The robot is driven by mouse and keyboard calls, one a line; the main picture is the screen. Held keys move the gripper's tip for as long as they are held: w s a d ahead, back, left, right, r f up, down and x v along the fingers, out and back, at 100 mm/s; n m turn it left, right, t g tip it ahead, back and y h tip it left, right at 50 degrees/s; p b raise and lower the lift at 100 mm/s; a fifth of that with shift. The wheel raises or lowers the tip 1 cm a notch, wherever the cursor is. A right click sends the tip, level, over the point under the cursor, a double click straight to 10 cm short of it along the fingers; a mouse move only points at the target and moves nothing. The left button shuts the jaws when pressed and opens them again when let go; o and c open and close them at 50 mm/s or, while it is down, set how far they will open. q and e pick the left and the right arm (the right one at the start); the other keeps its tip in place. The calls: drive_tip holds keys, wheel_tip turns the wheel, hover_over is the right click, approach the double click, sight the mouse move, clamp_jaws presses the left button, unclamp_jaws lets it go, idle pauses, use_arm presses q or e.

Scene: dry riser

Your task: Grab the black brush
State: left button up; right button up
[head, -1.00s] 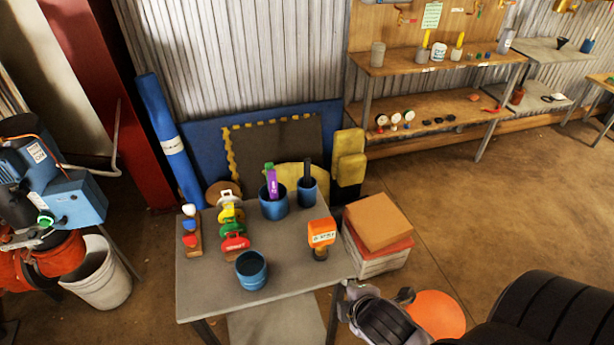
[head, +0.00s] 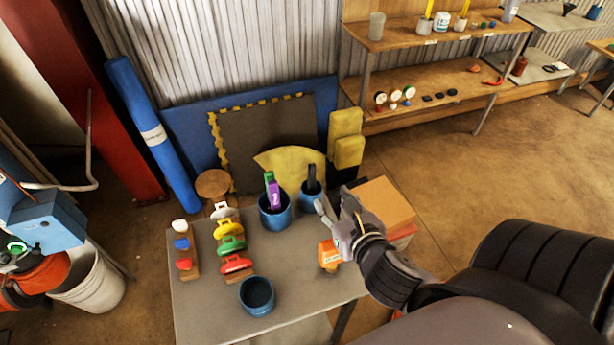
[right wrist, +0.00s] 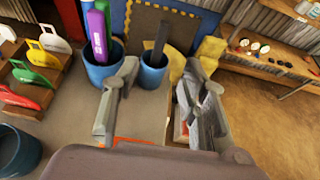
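The black brush (head: 311,176) stands upright in a small blue cup (head: 310,196) at the back right of the grey table (head: 210,311). In the right wrist view the black brush (right wrist: 160,42) rises from its blue cup (right wrist: 152,76), beyond the fingers. My right gripper (head: 332,206) is over the table's right side, just to the right of and nearer than the cup. In the right wrist view my right gripper (right wrist: 155,95) has its two fingers wide apart with nothing between them. My left gripper is not in view.
A larger blue cup (head: 275,220) with purple and green items stands left of the brush's cup. An orange tool (head: 329,255), an empty blue cup (head: 257,296) and racks of colored pieces (head: 231,244) are on the table. Boxes (head: 385,200) stand to its right.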

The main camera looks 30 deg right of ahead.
drive_tip(key=p, duration=0.1)
approach(313, 175)
drive_tip(key=w, duration=0.2)
drive_tip(key=w+f, duration=0.2)
drive_tip(key=shift+w+d+p, duration=0.25)
drive_tip(key=shift+d+p, duration=0.05)
drive_tip(key=shift+d, duration=0.1)
drive_tip(key=shift+w+d+f, duration=0.1)
drive_tip(key=shift+w+f, duration=0.1)
drive_tip(key=shift+w, duration=0.15)
drive_tip(key=p+x, duration=0.1)
drive_tip(key=x, duration=0.3)
drive_tip(key=shift+w+d, duration=0.1)
drive_tip(key=shift+w, duration=0.05)
drive_tip(key=shift+w+f, duration=0.25)
drive_tip(key=shift+w, duration=0.15)
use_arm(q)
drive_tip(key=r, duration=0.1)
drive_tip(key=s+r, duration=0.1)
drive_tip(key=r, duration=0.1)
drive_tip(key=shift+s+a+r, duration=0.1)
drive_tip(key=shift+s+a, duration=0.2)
use_arm(e)
drive_tip(key=shift+s, duration=0.1)
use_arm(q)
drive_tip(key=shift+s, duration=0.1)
use_arm(e)
drive_tip(key=shift+c, duration=0.5)
drive_tip(key=shift+d, duration=0.1)
clamp_jaws()
